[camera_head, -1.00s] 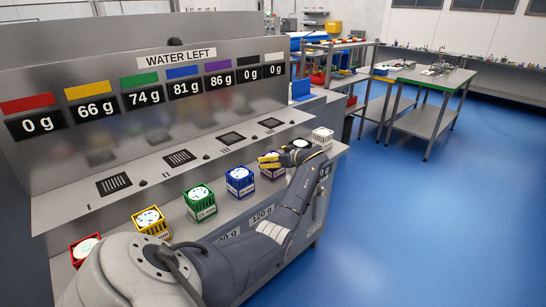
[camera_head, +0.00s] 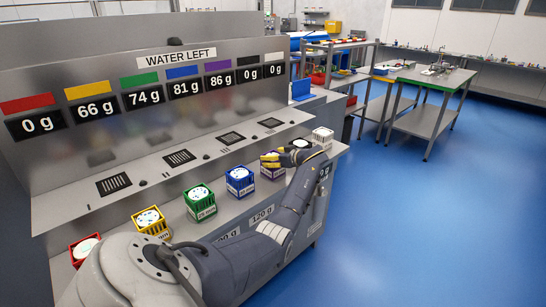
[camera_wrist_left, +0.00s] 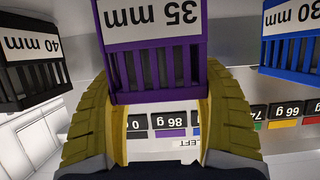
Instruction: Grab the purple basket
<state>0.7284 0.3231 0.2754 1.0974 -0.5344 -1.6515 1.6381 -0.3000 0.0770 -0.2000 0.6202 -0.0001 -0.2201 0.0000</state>
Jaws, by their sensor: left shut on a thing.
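The purple basket (camera_wrist_left: 155,70) fills the upper middle of the left wrist view, with a white "35 mm" label on its side. In the head view a part of the purple basket (camera_head: 273,173) shows under my left gripper (camera_head: 272,160). In the wrist view the yellow fingers of my left gripper (camera_wrist_left: 157,100) stand on both sides of the basket and are shut on it. From the head view the arm hides much of the basket. My right gripper does not show in either view.
A blue basket (camera_head: 240,181) and a black basket (camera_wrist_left: 30,65) stand on either side. Green (camera_head: 201,202), yellow (camera_head: 151,221), red (camera_head: 85,248) and white (camera_head: 322,136) baskets share the counter's row. A display panel (camera_head: 150,100) rises behind. Open blue floor lies right.

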